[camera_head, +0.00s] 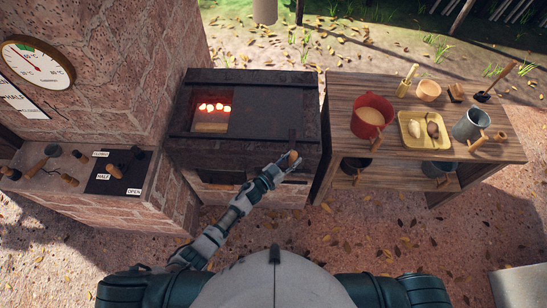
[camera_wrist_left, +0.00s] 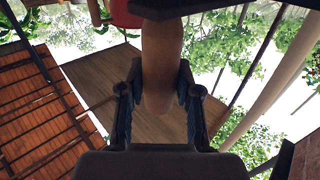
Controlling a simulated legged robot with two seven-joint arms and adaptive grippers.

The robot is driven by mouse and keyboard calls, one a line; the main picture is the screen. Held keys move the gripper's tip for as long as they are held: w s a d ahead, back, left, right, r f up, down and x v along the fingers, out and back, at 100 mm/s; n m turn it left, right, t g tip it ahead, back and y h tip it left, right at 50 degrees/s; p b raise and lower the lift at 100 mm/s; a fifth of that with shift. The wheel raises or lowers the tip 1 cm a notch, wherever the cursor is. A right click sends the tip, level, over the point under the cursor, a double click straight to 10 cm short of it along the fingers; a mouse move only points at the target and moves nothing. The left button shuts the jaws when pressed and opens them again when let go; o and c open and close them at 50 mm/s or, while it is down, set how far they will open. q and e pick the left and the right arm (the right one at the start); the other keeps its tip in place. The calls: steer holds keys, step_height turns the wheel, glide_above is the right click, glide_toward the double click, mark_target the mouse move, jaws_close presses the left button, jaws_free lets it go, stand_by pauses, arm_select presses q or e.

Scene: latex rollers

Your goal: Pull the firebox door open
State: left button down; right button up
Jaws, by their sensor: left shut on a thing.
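The firebox (camera_head: 184,135) is a dark metal box standing between brickwork and a wooden table. A dark flat panel (camera_head: 262,112), which looks like its door, covers the middle and right of its top. An opening (camera_head: 211,125) to the left of the panel shows glowing embers. My left gripper (camera_head: 283,163) is at the firebox's front right, shut on a wooden handle (camera_head: 293,157). In the left wrist view the rounded handle (camera_wrist_left: 162,55) sits between both fingers. The join of handle and panel is partly hidden. My right gripper is out of view.
The wooden table (camera_head: 340,95) at right holds a red pot (camera_head: 371,116), a yellow tray (camera_head: 408,138) and a metal mug (camera_head: 469,125). At left, a brick ledge carries levers and labels below a round gauge (camera_head: 36,62). Leaf-strewn ground lies in front.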

arm_select(q)
steer(key=d, duration=0.6)
steer(key=shift+w+d+r, duration=0.15)
steer(key=shift+w+r, duration=0.1)
steer(key=shift+r, duration=0.05)
steer(key=c, duration=1)
jaws_free()
steer(key=shift+a, duration=0.2)
steer(key=shift+c, duration=0.2)
steer(key=shift+o, duration=1.3)
steer(key=shift+a, duration=0.1)
steer(key=v, duration=1.2)
steer(key=shift+f, duration=0.25)
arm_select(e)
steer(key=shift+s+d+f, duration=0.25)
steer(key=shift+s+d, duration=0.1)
arm_select(q)
steer(key=shift+d, duration=0.2)
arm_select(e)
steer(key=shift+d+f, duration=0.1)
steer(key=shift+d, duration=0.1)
